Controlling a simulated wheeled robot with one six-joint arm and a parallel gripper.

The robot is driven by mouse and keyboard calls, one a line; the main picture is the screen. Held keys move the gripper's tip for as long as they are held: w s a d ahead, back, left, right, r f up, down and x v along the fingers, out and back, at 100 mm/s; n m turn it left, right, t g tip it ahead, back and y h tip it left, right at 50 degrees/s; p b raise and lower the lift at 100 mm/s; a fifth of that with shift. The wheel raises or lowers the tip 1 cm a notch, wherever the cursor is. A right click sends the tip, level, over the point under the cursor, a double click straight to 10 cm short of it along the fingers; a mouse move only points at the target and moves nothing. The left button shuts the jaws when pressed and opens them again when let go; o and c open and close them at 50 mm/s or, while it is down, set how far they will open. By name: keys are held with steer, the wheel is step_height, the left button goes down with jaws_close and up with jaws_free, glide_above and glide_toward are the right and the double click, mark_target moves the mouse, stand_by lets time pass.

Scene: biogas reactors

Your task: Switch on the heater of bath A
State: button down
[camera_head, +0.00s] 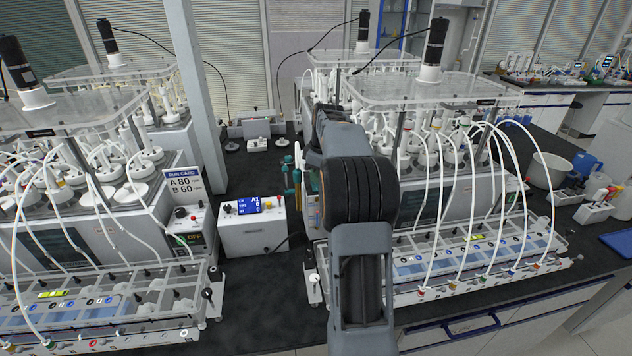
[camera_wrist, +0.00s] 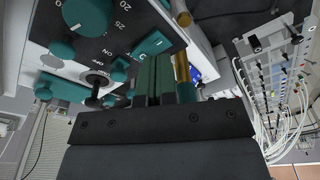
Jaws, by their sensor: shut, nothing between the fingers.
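In the wrist view, a heater control panel (camera_wrist: 125,40) fills the upper left, close to my gripper (camera_wrist: 155,68). It has a dark faceplate, a large teal knob (camera_wrist: 90,17) beside a number scale, and smaller teal knobs. A toggle switch (camera_wrist: 98,79) with ON and OFF lettering sits to the left of my fingers; its lever position is unclear. My teal fingers are shut and empty; I cannot tell whether they touch the panel. In the head view my arm hides much of this panel's area. No bath A label is readable on it.
A run card (camera_head: 184,182) reading A 80, B 60 stands by the left bath's control box, whose display (camera_head: 195,237) reads OFF. A white box (camera_head: 252,228) with a blue display stands between the baths. Tubed racks (camera_head: 480,262) line the bench front.

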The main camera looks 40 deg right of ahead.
mark_target(318, 187)
steer(key=shift+r+p, duration=1.85)
steer(key=shift+r, duration=0.55)
steer(key=shift+w+d+f+m, duration=0.15)
steer(key=shift+f+m, duration=0.1)
steer(key=shift+m, duration=0.65)
steer(key=shift+s+f+m, duration=0.2)
steer(key=shift+f+m, duration=0.2)
steer(key=shift+f, duration=0.15)
steer(key=shift+s+f+m, duration=0.2)
steer(key=shift+f+m, duration=0.2)
steer(key=shift+f, duration=0.1)
steer(key=s+a+f+m+t+b, duration=0.1)
steer(key=s+a, duration=0.9)
steer(key=a, duration=0.2)
steer(key=s+a+f+m+t+h+b, duration=0.1)
steer(key=s+a+m+t+b, duration=0.1)
steer(key=s+a, duration=0.8)
steer(key=a, duration=0.3)
steer(key=shift+s+m+b, duration=0.3)
steer(key=shift+s, duration=0.05)
